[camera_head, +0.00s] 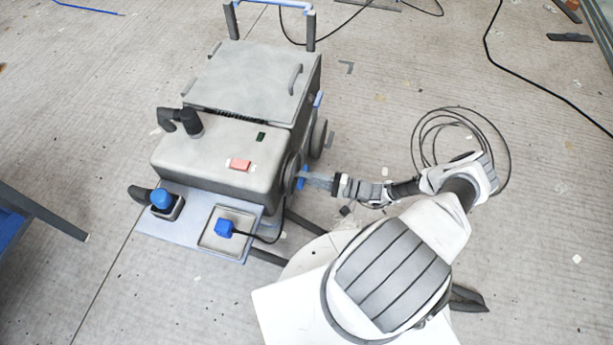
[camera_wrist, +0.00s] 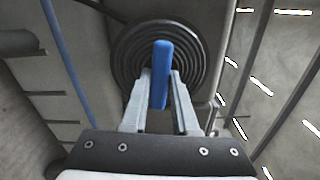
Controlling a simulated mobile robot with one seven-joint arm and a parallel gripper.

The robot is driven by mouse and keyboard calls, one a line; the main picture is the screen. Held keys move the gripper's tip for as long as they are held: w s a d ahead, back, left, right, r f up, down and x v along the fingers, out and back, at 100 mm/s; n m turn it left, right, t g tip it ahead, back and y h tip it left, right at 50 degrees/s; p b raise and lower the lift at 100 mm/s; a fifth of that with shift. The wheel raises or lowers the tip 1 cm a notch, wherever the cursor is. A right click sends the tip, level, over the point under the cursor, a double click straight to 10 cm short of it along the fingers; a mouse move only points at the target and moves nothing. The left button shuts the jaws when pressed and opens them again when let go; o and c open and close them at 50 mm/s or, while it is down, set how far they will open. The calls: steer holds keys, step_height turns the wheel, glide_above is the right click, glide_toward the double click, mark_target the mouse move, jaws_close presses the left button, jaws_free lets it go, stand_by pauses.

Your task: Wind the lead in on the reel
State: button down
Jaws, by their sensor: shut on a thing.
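The reel (camera_head: 290,172) is a dark disc on the right side of a grey machine (camera_head: 215,160). In the wrist view the reel (camera_wrist: 125,50) faces me as dark concentric rings. Its blue crank handle (camera_wrist: 161,60) stands between the fingers of my gripper (camera_wrist: 159,82), which is shut on it. In the head view my gripper (camera_head: 312,181) reaches the reel from the right, and little of the blue handle (camera_head: 301,178) shows. A black lead (camera_head: 270,239) runs from a blue plug (camera_head: 225,228) on the front plate up towards the reel.
Loops of dark cable (camera_head: 420,140) lie on the floor behind my arm; I cannot tell whether they join the reel. A second blue-topped fitting (camera_head: 161,199) sits on the front ledge. A blue-topped table (camera_head: 12,228) stands at the left edge.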

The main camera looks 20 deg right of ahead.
steer(key=shift+n, duration=0.5)
stand_by(0.3)
steer(key=c, duration=0.7)
jaws_free()
steer(key=p+v, duration=0.1)
steer(key=v, duration=1.6)
steer(key=shift+s+d, duration=0.15)
steer(key=shift+d, duration=0.05)
steer(key=shift+r, duration=0.15)
